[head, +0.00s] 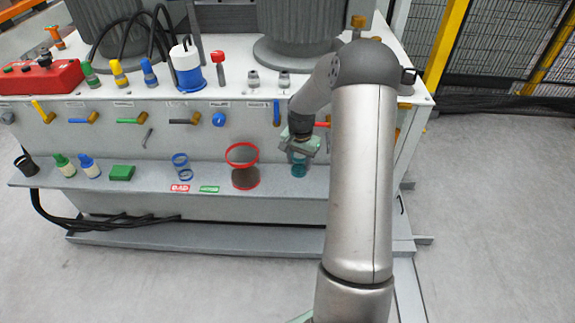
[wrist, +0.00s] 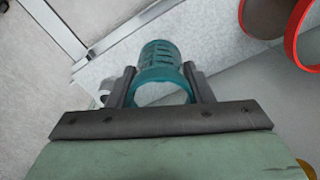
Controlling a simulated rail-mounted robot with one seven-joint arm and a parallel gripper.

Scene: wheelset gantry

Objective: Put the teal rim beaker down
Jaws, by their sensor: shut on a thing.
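The teal rim beaker (head: 299,166) is at the right part of the grey shelf (head: 215,187) in the head view, partly hidden by my gripper (head: 300,146). In the wrist view the teal beaker (wrist: 160,62) is between the two fingers of my gripper (wrist: 161,88), which is shut on it near its rim. The beaker looks upright. Its base is over or on the shelf; I cannot tell whether it touches.
A red rim beaker (head: 243,165) stands to the left on the shelf. Further left are a blue rim beaker (head: 181,167), a green block (head: 121,173), two small bottles and a black rim beaker (head: 27,165). Handles and knobs stick out of the panel above.

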